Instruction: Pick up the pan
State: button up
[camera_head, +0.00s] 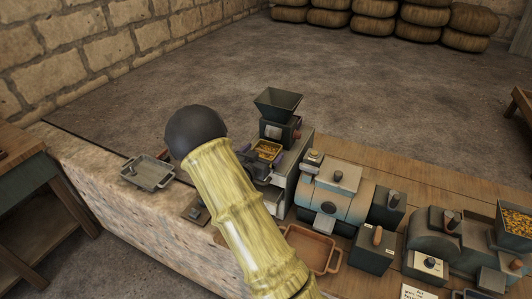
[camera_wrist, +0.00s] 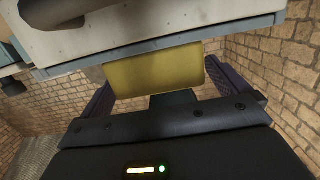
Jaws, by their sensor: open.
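A small pan (camera_head: 267,149) with yellow-brown grain in it sits under the dark hopper machine in the head view. My gripper (camera_head: 265,157) is at its near side, partly hidden behind my arm, with a purple finger showing on each side. In the wrist view, a plain yellow face (camera_wrist: 155,80), apparently the pan's, lies between the two dark purple fingers of my gripper (camera_wrist: 165,92). The fingers are apart. I cannot tell whether they touch it.
The hopper machine (camera_head: 279,108) rises just behind the pan. A grey tray (camera_head: 148,173) lies left on the stone ledge. A copper-coloured tray (camera_head: 312,247) lies front right. A blue-grey cylindrical machine (camera_head: 333,193) and several boxes with levers crowd the bench to the right.

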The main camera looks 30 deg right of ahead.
aim_at(265, 152)
jog(key=x, duration=0.2)
jog(key=shift+w+d, duration=0.2)
jog(key=shift+d, duration=0.1)
jog(key=shift+c, duration=0.2)
jog(key=c, duration=0.9)
jog(key=shift+a+r, duration=0.1)
jog(key=shift+s+r, duration=0.1)
jog(key=shift+r, duration=0.05)
notch_tip(265, 152, up, 6)
jog(key=shift+a+r+b, duration=0.1)
jog(key=shift+r+b, duration=0.1)
jog(key=shift+b, duration=0.65)
jog(key=f+b+v, duration=0.3)
jog(key=v, duration=1.6)
jog(key=shift+s+a, duration=0.35)
